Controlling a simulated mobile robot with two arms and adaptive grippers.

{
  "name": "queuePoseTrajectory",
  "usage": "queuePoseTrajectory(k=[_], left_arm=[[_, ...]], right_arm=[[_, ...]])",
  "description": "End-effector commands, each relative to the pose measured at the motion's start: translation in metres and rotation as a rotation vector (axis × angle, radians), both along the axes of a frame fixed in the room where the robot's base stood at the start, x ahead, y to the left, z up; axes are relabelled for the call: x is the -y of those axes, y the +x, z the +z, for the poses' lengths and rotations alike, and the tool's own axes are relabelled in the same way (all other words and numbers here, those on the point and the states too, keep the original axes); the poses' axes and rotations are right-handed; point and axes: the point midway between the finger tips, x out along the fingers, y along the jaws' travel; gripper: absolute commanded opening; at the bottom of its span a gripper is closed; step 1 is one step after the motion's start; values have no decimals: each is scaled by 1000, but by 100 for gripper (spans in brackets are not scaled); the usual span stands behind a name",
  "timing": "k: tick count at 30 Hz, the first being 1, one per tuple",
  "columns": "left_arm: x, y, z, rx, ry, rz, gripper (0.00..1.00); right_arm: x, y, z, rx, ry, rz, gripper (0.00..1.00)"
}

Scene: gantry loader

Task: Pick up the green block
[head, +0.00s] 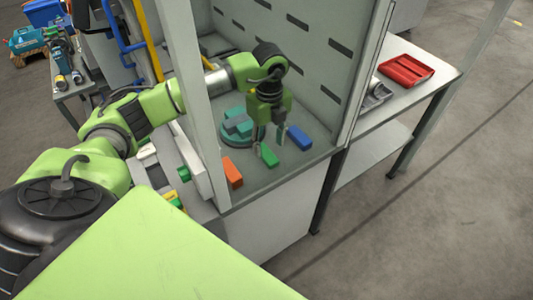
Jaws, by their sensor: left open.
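The green block (269,156) lies on the grey floor of the loader cabinet, near its front edge. It sits between an orange block (233,175) on the left and a blue block (300,138) on the right. My left gripper (269,144) points down just above and behind the green block. Its fingers are apart, with nothing seen between them. I cannot tell whether a finger touches the block. My right gripper is out of view.
A teal round fixture (237,128) stands left of the gripper. A pale cabinet post (192,90) rises close to my left arm. A slotted wall (310,50) stands behind. A red tray (405,71) lies on the side table at right.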

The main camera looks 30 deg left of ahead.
Motion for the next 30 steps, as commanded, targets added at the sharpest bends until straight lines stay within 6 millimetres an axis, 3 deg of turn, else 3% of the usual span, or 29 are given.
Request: queuePoseTrajectory(k=[7,12,20,25,30], left_arm=[[4,-1,-28,-6,-1,-1,44],[3,0,-49,-3,-1,1,44],[3,1,-53,1,-1,-1,44],[4,1,-53,1,-1,-1,3],[3,1,-52,1,-1,-1,2]], right_arm=[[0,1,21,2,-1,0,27],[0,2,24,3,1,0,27],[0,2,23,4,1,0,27],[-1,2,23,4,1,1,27],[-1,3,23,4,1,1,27]])
